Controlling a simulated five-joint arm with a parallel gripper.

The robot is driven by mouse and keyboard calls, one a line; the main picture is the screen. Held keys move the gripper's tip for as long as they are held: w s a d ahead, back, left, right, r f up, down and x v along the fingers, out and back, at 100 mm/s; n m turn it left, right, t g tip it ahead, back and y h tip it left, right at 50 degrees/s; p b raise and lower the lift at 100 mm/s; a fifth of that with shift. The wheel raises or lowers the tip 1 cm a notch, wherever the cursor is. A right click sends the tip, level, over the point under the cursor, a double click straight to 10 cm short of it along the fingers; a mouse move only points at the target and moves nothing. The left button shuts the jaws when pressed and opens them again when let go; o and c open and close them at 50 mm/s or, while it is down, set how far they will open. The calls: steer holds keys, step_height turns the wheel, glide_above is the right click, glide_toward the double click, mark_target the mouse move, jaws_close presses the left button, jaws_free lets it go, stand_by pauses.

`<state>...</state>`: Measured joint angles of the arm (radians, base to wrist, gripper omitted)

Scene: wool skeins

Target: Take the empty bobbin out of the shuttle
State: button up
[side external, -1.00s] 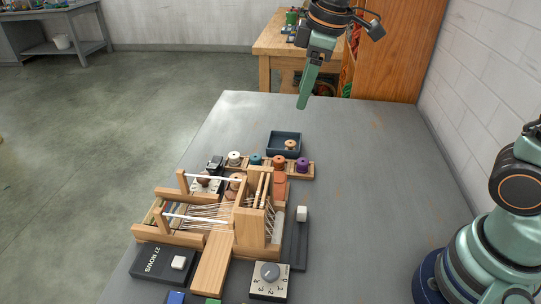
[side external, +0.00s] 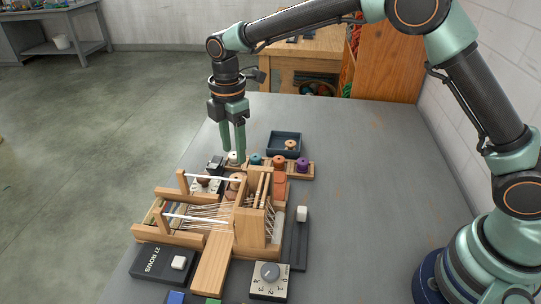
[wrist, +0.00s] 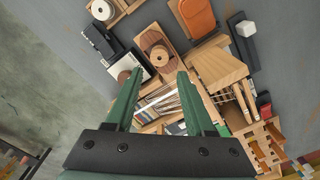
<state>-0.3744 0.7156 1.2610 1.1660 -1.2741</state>
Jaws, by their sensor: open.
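The brown wooden shuttle (wrist: 152,40) lies in a light wooden holder in the wrist view. A tan bobbin without visible yarn (wrist: 160,57) sits in it. In the side view the shuttle (side external: 236,178) is behind the loom (side external: 250,225) and partly hidden. My gripper (side external: 234,156) points down, open and empty, above the area behind the loom. In the wrist view the shuttle and bobbin appear just beyond and between my fingertips (wrist: 160,73), with no contact visible.
A wooden rack (side external: 314,172) behind the loom holds white, teal, orange and purple bobbins. A dark tray (side external: 272,142) with a tan bobbin stands behind it. A white panel with a brown knob (wrist: 124,77) is close left of the shuttle. Right of the rack, the table is clear.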

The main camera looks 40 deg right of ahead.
mark_target(237, 178)
step_height(237, 178, down, 8)
steer(key=shift+f, duration=0.25)
stand_by(0.4)
jaws_close()
